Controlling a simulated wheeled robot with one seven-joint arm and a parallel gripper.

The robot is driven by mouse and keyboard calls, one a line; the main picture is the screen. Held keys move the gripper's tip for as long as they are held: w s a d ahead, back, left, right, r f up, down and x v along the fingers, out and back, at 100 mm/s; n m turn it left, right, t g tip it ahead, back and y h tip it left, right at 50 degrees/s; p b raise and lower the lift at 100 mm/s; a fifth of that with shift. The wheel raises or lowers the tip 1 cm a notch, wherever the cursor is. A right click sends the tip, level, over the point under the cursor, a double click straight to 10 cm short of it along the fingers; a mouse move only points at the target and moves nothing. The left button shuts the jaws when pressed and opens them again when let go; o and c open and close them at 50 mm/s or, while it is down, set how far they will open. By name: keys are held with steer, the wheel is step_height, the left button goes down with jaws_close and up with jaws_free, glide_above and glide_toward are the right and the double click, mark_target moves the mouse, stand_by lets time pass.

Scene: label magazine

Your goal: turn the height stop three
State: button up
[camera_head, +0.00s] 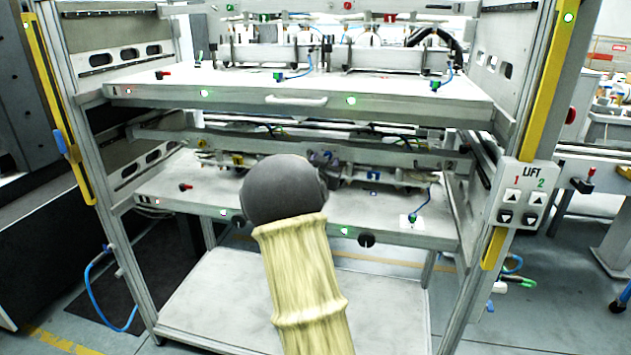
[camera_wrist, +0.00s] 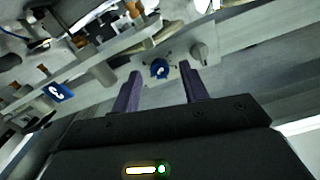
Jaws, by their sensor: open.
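I cannot tell how deep the knob lies beyond the tips; nothing is visibly held. In the head view my arm covers the middle of the lower shelf (camera_head: 180,205), and the gripper is hidden.
Rails and fittings crowd the left of the wrist view. The upper shelf (camera_head: 230,97) hangs above the lower one. A LIFT panel (camera_head: 522,193) is on the right post.

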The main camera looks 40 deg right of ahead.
steer(key=v, duration=1.6)
